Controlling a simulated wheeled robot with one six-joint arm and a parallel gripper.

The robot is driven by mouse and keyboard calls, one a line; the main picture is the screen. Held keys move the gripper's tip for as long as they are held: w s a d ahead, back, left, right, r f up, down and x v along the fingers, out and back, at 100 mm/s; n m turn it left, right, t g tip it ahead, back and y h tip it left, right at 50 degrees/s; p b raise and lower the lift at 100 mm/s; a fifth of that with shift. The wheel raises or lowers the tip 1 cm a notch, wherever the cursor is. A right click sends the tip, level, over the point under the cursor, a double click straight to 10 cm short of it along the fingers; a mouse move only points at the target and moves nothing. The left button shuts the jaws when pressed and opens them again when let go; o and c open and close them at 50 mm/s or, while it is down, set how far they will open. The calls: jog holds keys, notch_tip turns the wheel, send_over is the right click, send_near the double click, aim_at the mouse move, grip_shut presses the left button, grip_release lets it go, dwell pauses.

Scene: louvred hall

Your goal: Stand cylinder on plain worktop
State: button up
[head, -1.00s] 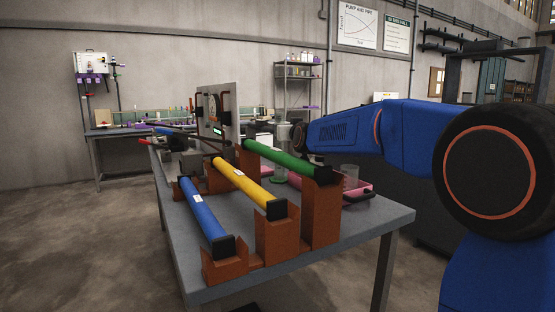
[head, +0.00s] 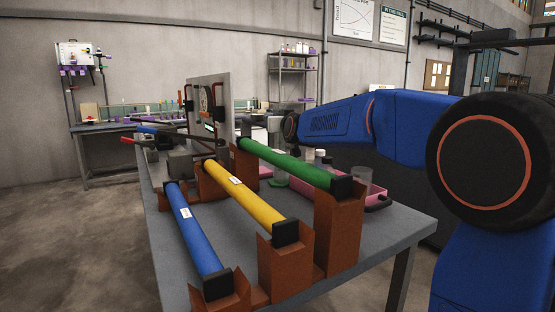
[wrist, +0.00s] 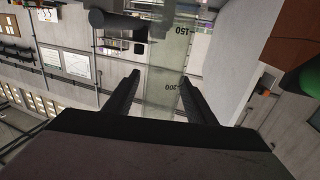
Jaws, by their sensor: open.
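A clear graduated cylinder (wrist: 166,85) with markings fills the middle of the wrist view. My gripper (wrist: 160,76) is open, with one finger on either side of the cylinder in the picture. I cannot tell whether the fingers touch it.
Orange stands hold a blue tube (head: 196,236), a yellow tube (head: 240,196) and a green tube (head: 285,164) across the near side. An upright grey panel (head: 222,95) stands behind.

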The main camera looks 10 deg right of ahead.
jog(key=shift+w, duration=0.15)
grip_shut()
jog(key=shift+r, duration=0.15)
